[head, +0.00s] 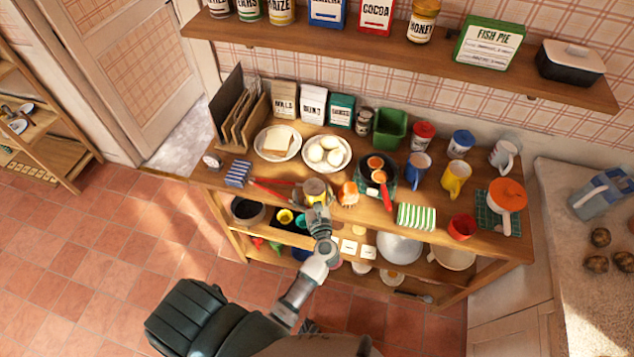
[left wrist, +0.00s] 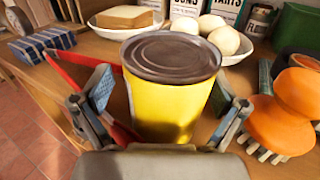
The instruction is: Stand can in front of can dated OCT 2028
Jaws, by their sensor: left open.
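A yellow can (head: 314,187) with a dark grey lid stands upright near the front edge of the wooden sideboard. It fills the middle of the left wrist view (left wrist: 172,95). My left gripper (head: 318,203) is open, its two fingers apart on either side of the can; I cannot tell whether they touch it. A small dark can (head: 364,121) stands at the back beside the packets. A yellow-labelled can (head: 282,10) and other cans stand on the wall shelf. No OCT 2028 date is legible on any can. My right gripper is not in view.
Red-handled tongs (left wrist: 75,72) lie left of the can. An orange-handled brush (left wrist: 282,112) is close on its right. Behind are a bread plate (head: 278,143) and a plate of round white items (head: 327,154). A pan (head: 377,172), mugs and a green bin (head: 390,127) stand farther right.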

